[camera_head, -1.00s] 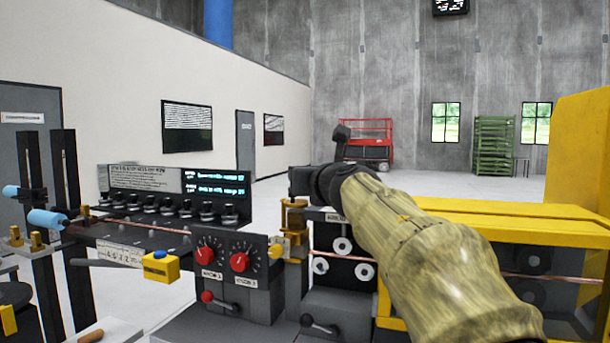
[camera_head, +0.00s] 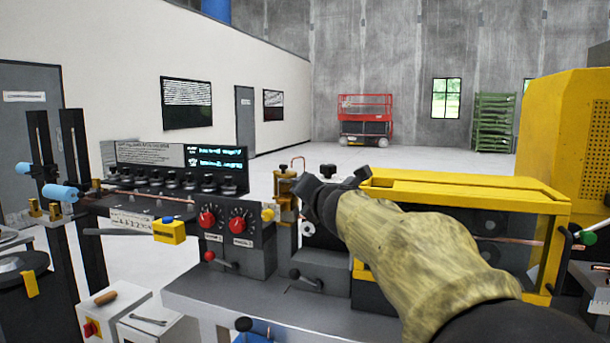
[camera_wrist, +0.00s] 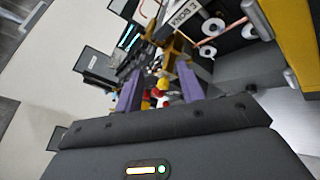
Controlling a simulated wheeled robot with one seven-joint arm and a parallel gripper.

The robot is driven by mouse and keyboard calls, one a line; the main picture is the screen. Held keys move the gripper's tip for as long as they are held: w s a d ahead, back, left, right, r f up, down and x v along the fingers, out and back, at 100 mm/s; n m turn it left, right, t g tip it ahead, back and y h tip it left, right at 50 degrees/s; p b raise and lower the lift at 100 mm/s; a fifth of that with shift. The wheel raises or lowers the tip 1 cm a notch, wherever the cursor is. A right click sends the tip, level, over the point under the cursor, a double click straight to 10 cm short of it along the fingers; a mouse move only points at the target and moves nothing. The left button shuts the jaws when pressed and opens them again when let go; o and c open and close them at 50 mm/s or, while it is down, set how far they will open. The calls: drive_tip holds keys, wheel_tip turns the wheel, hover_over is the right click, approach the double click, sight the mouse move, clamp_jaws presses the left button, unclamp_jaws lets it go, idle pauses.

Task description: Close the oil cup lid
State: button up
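The brass oil cup (camera_head: 286,208) stands upright at the middle of the machine, just right of the red-knob control box. My gripper (camera_head: 312,190) is immediately right of the cup's upper part, and contact cannot be told. In the wrist view, my gripper's two purple fingers (camera_wrist: 160,72) stand apart with nothing held. The brass part (camera_wrist: 172,52) shows beyond them.
A control box with red knobs (camera_head: 222,228) stands left of the cup. A yellow guard frame (camera_head: 450,190) is to the right. A copper tube (camera_head: 150,196) runs along the machine. Open floor lies behind.

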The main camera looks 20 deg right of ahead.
drive_tip(key=s+a+f+m+g+h+b, duration=0.1)
drive_tip(key=s+f+m+g+b, duration=0.15)
drive_tip(key=s+f+m, duration=0.85)
drive_tip(key=w+f+m+g+b, duration=0.2)
drive_tip(key=f+m+g, duration=0.25)
drive_tip(key=f, duration=1.45)
drive_tip(key=s+a+f+m+g+y+b, duration=0.1)
drive_tip(key=s+a+f+m+g, duration=0.1)
drive_tip(key=s+f+m, duration=0.4)
drive_tip(key=s+a+f+m+g+b, duration=0.2)
drive_tip(key=s+f+m, duration=0.4)
drive_tip(key=s+f, duration=0.6)
drive_tip(key=a+g, duration=0.1)
drive_tip(key=g, duration=0.1)
drive_tip(key=shift+a+g+y, duration=0.15)
drive_tip(key=shift+g+y, duration=0.25)
drive_tip(key=shift+w+f, duration=0.1)
drive_tip(key=shift+c, duration=0.3)
